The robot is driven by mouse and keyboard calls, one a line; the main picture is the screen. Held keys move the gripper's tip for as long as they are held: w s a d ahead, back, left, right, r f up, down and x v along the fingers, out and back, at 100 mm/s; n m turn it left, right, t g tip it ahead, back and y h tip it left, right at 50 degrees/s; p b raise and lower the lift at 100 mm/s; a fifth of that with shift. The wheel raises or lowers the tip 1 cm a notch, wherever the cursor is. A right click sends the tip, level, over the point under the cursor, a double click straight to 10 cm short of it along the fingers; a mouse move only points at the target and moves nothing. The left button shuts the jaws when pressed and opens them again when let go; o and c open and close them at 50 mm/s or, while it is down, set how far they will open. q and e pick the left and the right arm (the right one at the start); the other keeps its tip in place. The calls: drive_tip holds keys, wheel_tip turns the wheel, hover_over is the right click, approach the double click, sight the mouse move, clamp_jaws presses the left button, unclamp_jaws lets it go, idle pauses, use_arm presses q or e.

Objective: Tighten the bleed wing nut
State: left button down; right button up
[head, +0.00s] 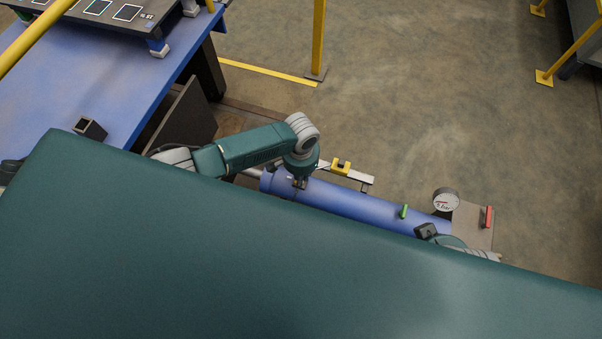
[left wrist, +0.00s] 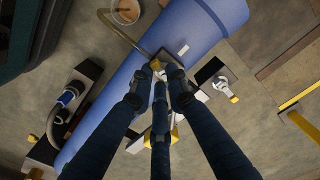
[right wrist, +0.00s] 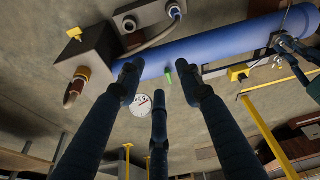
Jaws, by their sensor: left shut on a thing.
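The blue cylinder (head: 345,203) lies beyond my body in the head view and crosses the left wrist view (left wrist: 200,30). My left gripper (head: 300,184) points down at its left part. In the left wrist view the left fingertips (left wrist: 160,74) close around a small pale fitting, which I take to be the bleed wing nut (left wrist: 157,65); the fingers cover most of it. A thin brass tube (left wrist: 122,36) runs from beside it towards a cup of brown liquid (left wrist: 126,11). My right gripper (right wrist: 160,80) is open and empty, its fingers spread below the cylinder in the right wrist view.
A green handle (head: 404,211), a round gauge (head: 446,201) and a red handle (head: 488,216) stand at the cylinder's right end. A yellow block (head: 341,167) sits on a rail behind it. A blue table (head: 60,95) stands left.

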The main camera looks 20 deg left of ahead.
use_arm(q)
drive_tip(key=m+p, duration=0.1)
drive_tip(key=m, duration=0.4)
drive_tip(key=shift+a+r+m+p, duration=0.1)
drive_tip(key=shift+m+p, duration=0.2)
drive_tip(key=shift+m, duration=1.4)
drive_tip(key=m, duration=0.2)
drive_tip(key=shift+a+m, duration=0.1)
drive_tip(key=shift+m, duration=0.2)
drive_tip(key=shift+a+m, duration=0.1)
drive_tip(key=shift+m, duration=1.5)
use_arm(e)
wheel_tip(320, 180, down, 9)
drive_tip(key=shift+a+g, duration=0.15)
drive_tip(key=shift+g, duration=0.15)
drive_tip(key=shift+w, duration=0.1)
use_arm(q)
drive_tip(key=c, duration=1.7)
unclamp_jaws()
